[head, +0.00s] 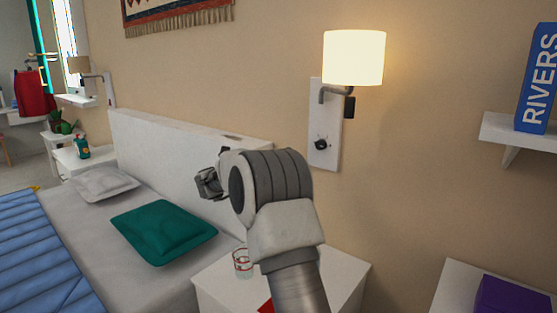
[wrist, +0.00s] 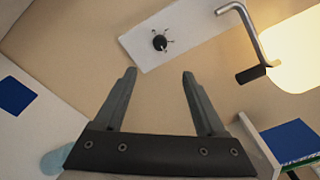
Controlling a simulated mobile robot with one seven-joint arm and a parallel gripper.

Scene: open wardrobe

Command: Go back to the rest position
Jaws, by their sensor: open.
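My gripper (head: 208,184) is raised in front of the headboard, left of the wall lamp, with my arm reaching up from the bottom of the head view. In the wrist view the two fingers (wrist: 158,76) are apart, with nothing between them. The wall lamp's white plate (head: 325,125) with a dark round knob (head: 321,144) is on the beige wall. The knob also shows in the wrist view (wrist: 160,42), beyond the fingertips and apart from them. The lamp shade (head: 354,57) glows.
A white nightstand (head: 345,283) with a clear glass (head: 243,262) stands below my arm. The bed with a green pillow (head: 163,231) is at left. A wall shelf (head: 510,133) with a blue book (head: 537,85) is at right, above a purple box (head: 512,295).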

